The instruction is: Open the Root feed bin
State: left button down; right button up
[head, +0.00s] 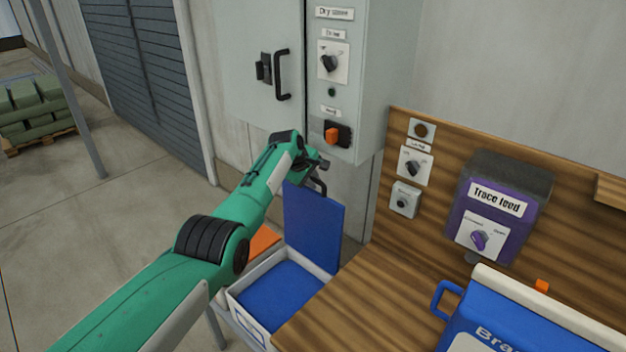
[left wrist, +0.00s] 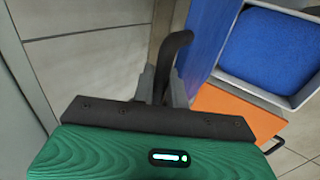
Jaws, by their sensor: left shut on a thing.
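A white bin (head: 243,287) with blue contents stands beside the wooden bench, its blue lid (head: 314,228) raised roughly upright at the back. Its front label is too oblique to read, so I cannot confirm it is the Root feed bin. My left gripper (head: 316,178) is at the lid's top edge, shut on the lid's dark handle (head: 321,188). In the left wrist view, the curved black handle (left wrist: 178,48) passes between the fingers (left wrist: 160,86), and the blue lid (left wrist: 206,38) and open bin (left wrist: 291,100) lie to the right. My right gripper is not in view.
An orange panel (head: 262,242) is beside the bin, partly behind my arm. The wooden bench (head: 352,308) is close on the right, with a blue container (head: 500,325) and a Trace feed dispenser (head: 497,205). A grey cabinet (head: 262,50) hangs above my gripper.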

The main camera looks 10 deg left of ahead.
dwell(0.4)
pick_arm(q)
jog(key=c, duration=1.5)
grip_release()
jog(key=shift+r, duration=0.1)
jog(key=shift+v, duration=1)
jog(key=b+v, duration=0.2)
jog(key=v, duration=0.9)
jog(key=shift+s+a+r+b, duration=0.15)
jog(key=shift+r+b, duration=0.15)
jog(key=shift+b, duration=0.1)
